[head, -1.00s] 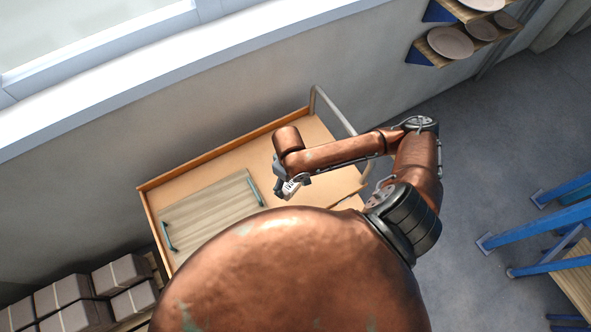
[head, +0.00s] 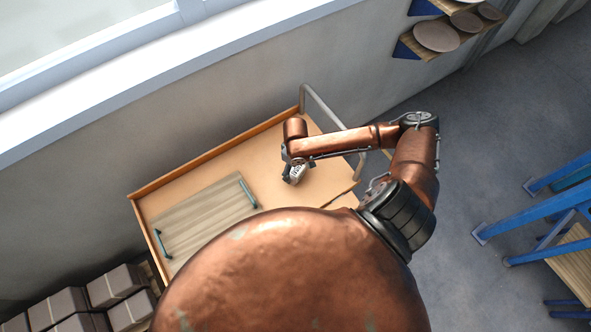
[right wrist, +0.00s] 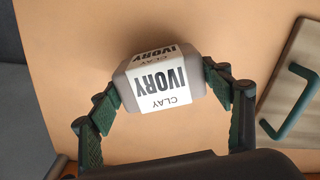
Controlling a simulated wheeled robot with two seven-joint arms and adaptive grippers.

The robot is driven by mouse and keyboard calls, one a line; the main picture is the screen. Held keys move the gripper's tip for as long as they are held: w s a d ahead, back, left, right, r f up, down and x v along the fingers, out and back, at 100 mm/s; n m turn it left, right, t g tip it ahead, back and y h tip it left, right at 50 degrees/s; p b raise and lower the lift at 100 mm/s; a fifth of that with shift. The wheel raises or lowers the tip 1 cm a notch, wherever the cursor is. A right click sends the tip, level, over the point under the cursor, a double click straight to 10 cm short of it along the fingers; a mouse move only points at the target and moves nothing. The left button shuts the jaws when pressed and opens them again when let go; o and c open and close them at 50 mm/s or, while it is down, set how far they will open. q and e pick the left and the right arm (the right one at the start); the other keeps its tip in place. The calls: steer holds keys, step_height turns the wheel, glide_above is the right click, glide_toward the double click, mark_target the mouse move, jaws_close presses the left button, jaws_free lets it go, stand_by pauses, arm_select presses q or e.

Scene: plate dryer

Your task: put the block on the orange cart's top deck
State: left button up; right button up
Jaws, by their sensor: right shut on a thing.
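The block (right wrist: 158,82) is a grey block with a white label reading "CLAY IVORY". My right gripper (right wrist: 163,92) is shut on it, with green-padded fingers at its two sides. In the head view the block (head: 298,173) shows small, held by my right gripper (head: 291,170) over the orange cart's tan top deck (head: 235,163). I cannot tell whether the block touches the deck or hangs just above it. My copper body hides the near part of the cart. My left gripper is not in view.
A wooden tray (head: 205,217) with teal handles lies on the deck's left part. The deck around the block is bare. A grey rail (head: 330,112) stands at the cart's right end. Wrapped boxes (head: 117,287) are at lower left, wall shelves with plates (head: 436,37) at upper right.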

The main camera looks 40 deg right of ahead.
steer(key=shift+w+f, duration=0.1)
steer(key=shift+f, duration=0.5)
steer(key=o, duration=1.8)
steer(key=shift+f, duration=0.15)
step_height(320, 180, up, 12)
steer(key=shift+r+p, duration=0.2)
steer(key=shift+p, duration=0.35)
